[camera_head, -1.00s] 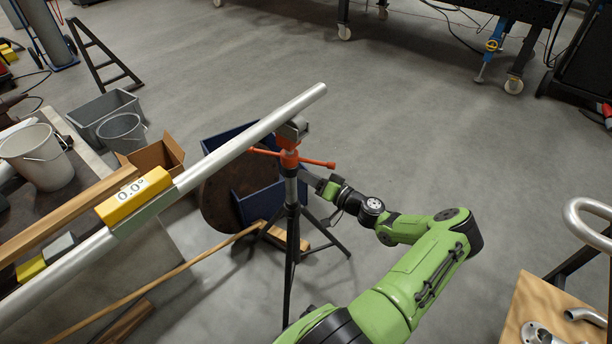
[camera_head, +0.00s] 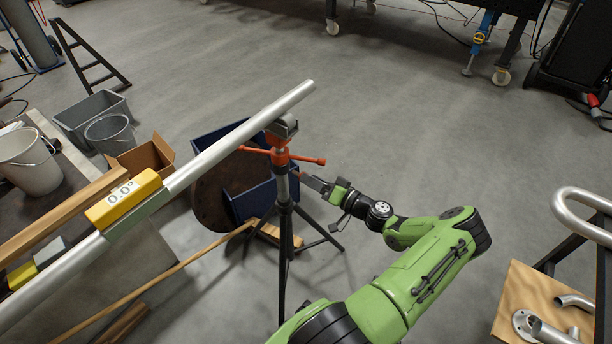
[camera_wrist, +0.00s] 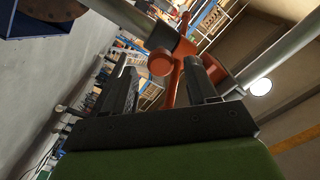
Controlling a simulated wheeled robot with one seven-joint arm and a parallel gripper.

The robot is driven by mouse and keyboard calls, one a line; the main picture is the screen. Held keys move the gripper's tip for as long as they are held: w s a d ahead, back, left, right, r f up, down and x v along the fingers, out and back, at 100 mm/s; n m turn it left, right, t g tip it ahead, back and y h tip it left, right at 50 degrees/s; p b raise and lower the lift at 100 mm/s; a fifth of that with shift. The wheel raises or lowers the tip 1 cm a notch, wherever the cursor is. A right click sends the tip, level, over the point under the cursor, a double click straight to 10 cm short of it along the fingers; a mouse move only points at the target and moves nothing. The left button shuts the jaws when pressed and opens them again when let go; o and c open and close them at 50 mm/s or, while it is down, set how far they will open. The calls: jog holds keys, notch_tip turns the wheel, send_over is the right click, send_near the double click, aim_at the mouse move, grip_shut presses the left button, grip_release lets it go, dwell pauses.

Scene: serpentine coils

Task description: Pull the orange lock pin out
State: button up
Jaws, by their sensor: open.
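An orange collar (camera_head: 280,157) with an orange cross bar (camera_head: 308,160) sits near the top of a black tripod stand (camera_head: 285,215). I cannot tell which orange part is the lock pin. My gripper (camera_head: 310,182) is open, just right of the stand's post and below the bar's right end. In the wrist view my gripper's two black fingers (camera_wrist: 160,75) stand apart. An orange round knob (camera_wrist: 160,63) and orange bar (camera_wrist: 177,85) show between them in the picture. I cannot tell whether the fingers touch them.
A long silver pipe (camera_head: 240,130) rests on the stand's head and carries a yellow level (camera_head: 123,199) reading 0.0°. Blue-framed spool or crate parts (camera_head: 249,203) lie behind the stand. A wooden board with pipe fittings (camera_head: 530,300) is at right.

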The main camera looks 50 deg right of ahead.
jog(key=s+d+p, duration=0.1)
jog(key=s, duration=1.1)
jog(key=shift+s, duration=0.25)
